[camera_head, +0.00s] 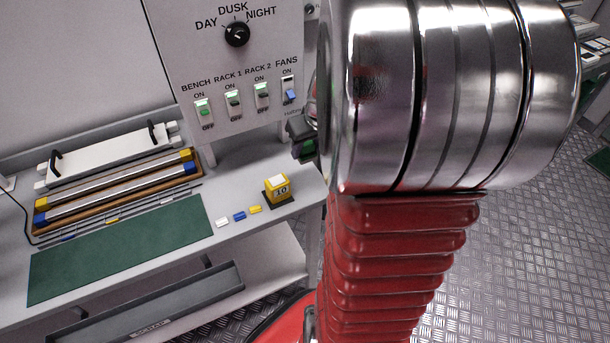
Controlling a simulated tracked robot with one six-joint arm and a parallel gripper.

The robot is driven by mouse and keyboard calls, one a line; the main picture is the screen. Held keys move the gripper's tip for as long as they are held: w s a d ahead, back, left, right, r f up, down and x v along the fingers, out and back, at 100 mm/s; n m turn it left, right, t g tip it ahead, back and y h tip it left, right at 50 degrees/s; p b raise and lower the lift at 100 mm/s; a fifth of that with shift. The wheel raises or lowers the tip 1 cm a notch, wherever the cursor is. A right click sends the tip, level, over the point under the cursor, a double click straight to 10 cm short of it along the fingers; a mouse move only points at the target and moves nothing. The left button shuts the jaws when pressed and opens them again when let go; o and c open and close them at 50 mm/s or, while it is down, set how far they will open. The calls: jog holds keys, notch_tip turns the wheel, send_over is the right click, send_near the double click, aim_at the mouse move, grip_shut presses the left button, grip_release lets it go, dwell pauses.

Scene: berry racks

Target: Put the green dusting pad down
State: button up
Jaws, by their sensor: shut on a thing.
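My gripper does not show; my large metal arm joint and red ribbed sleeve fill the middle and right of the view and may hide it. I cannot make out the green dusting pad for certain. A small dark piece with a greenish patch (304,147) peeks out at the left edge of my arm, by the bench's right end. I cannot tell what it is. A flat dark green mat (125,247) lies on the grey bench (302,191).
A tray (118,206) with yellow- and blue-ended bars and a white handled board (110,158) lie at the back. A yellow block marked 10 (277,188) stands right, near small coloured pieces (239,216). A switch panel (275,55) rises behind.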

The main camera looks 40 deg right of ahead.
aim_at(308, 154)
jog(key=shift+f, duration=1.9)
jog(key=shift+f, duration=2.3)
jog(key=o, duration=0.9)
jog(key=shift+f, duration=0.15)
jog(key=shift+v, duration=6.85)
